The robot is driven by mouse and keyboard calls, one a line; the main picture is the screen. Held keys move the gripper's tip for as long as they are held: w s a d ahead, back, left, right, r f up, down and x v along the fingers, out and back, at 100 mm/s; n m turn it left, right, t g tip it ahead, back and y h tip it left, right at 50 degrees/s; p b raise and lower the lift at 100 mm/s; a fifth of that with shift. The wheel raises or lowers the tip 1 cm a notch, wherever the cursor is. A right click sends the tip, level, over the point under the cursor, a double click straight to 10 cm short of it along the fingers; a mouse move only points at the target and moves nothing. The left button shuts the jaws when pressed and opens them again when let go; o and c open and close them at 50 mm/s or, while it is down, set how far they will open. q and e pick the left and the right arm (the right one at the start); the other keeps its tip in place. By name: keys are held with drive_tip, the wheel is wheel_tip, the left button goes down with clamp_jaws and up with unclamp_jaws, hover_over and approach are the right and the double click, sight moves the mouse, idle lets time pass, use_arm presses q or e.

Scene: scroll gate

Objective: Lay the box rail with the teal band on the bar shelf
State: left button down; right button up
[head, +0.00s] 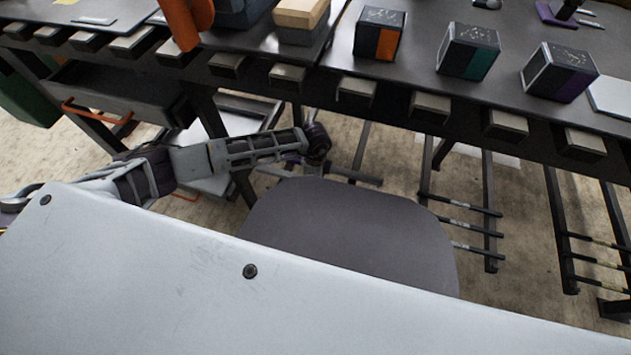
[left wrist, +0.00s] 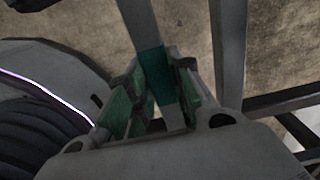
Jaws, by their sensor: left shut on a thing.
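In the left wrist view, a grey rail with a teal band (left wrist: 155,72) runs down from the top edge between the green-padded fingers of my left gripper (left wrist: 158,68). The gripper is shut on it at the band. In the head view, my left gripper (head: 318,148) is low, below the table's front edge and just beyond the grey chair-like seat; the rail cannot be made out clearly there. Under the table at right, dark bars with pale bands (head: 462,205) lie across uprights; I cannot tell which rack is the bar shelf. My right gripper is not in view.
The dark table (head: 340,75) carries boxes with orange (head: 380,36), teal (head: 468,52) and purple (head: 559,72) bands. A grey seat (head: 350,230) stands before it. Table legs stand close to my left gripper, and a grey post (left wrist: 230,50) is beside the rail.

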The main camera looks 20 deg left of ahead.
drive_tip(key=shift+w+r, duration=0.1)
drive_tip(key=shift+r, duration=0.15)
use_arm(q)
drive_tip(key=c, duration=1.3)
unclamp_jaws()
drive_tip(key=shift+f, duration=0.1)
drive_tip(key=shift+o, duration=0.2)
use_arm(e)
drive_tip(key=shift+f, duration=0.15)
use_arm(q)
drive_tip(key=shift+r, duration=0.2)
drive_tip(key=shift+r, duration=0.1)
drive_tip(key=shift+r+p, duration=1.25)
drive_tip(key=shift+r, duration=0.85)
wheel_tip(320, 180, up, 8)
drive_tip(key=p, duration=0.3)
drive_tip(key=shift+f, duration=0.25)
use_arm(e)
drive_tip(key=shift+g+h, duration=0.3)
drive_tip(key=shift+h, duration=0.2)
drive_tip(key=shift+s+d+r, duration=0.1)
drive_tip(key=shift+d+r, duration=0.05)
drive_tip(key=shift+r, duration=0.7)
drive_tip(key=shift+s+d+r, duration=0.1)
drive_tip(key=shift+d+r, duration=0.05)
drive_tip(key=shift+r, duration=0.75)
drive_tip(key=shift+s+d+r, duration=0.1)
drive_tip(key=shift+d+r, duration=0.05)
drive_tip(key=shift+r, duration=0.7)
